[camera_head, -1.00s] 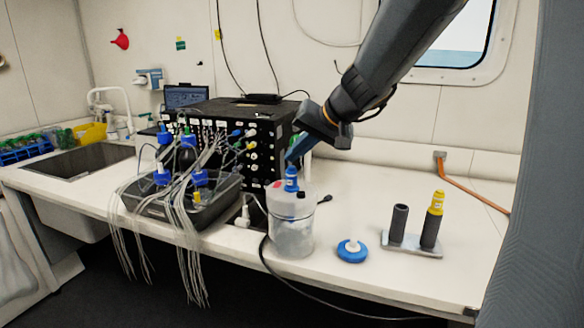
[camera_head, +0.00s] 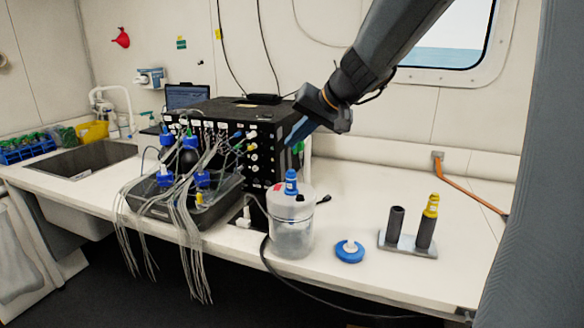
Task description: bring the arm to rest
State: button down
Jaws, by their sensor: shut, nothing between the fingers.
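My arm (camera_head: 372,58) reaches down from the top right over the bench. My gripper (camera_head: 292,140) is shut and empty. Its blue fingers point down and left, in front of the right side of the black instrument box. The fingertips are above the blue-topped piece (camera_head: 291,182) on the clear container (camera_head: 293,225), with a visible gap between them.
A two-post holder (camera_head: 408,246) with a yellow-topped tube (camera_head: 431,207) and a blue disc (camera_head: 349,251) stand on the bench (camera_head: 440,276). The black box (camera_head: 238,112) and a tray with tubing (camera_head: 200,212) are at left. A sink (camera_head: 82,158) is further left.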

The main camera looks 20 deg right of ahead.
jog(key=shift+r, duration=0.5)
jog(key=shift+f, duration=0.1)
jog(key=s+f+n+g+h+b, duration=0.2)
jog(key=s+f+g, duration=0.4)
jog(key=s+f, duration=1.8)
jog(key=f+n+h, duration=0.1)
jog(key=f+h, duration=0.1)
jog(key=shift+a+g+h, duration=0.3)
jog(key=shift+a, duration=0.1)
